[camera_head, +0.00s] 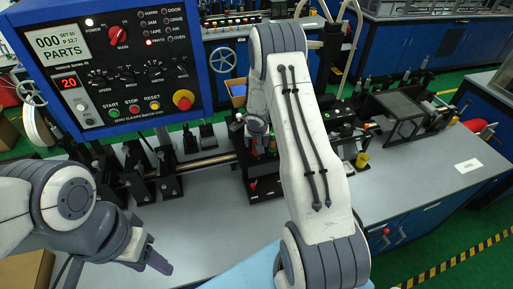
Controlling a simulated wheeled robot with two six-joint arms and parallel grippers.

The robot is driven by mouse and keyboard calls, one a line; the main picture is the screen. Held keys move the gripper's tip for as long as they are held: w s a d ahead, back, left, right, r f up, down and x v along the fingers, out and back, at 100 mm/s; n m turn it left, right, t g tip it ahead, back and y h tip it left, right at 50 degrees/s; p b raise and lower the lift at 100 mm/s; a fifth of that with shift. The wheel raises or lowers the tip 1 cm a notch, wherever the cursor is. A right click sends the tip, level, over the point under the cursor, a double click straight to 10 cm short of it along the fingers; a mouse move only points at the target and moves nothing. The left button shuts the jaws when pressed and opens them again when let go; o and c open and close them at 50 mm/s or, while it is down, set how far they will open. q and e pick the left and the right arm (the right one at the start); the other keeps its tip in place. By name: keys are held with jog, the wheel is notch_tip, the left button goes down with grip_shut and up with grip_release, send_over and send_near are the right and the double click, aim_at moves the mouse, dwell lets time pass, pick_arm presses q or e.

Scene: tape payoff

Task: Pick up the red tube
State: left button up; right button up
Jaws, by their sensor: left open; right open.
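My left gripper (147,261) is at the lower left, over the grey bench top, with dark fingers pointing right and down. It is open, with nothing seen in it. My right arm crosses the middle of the view. My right gripper (258,143) hangs beside it, pointing down over the black fixture (266,190); it is open, and its fingertips are partly hidden. Small red and green items show close by the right gripper, partly behind my arm. They are too small to tell which is the red tube, or whether the gripper touches it.
A blue control panel (112,62) with knobs and buttons fills the upper left. Black machine blocks with a metal rod (208,161) stand below it. A small yellow part (362,160) stands right of my arm.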

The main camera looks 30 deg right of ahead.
grip_shut()
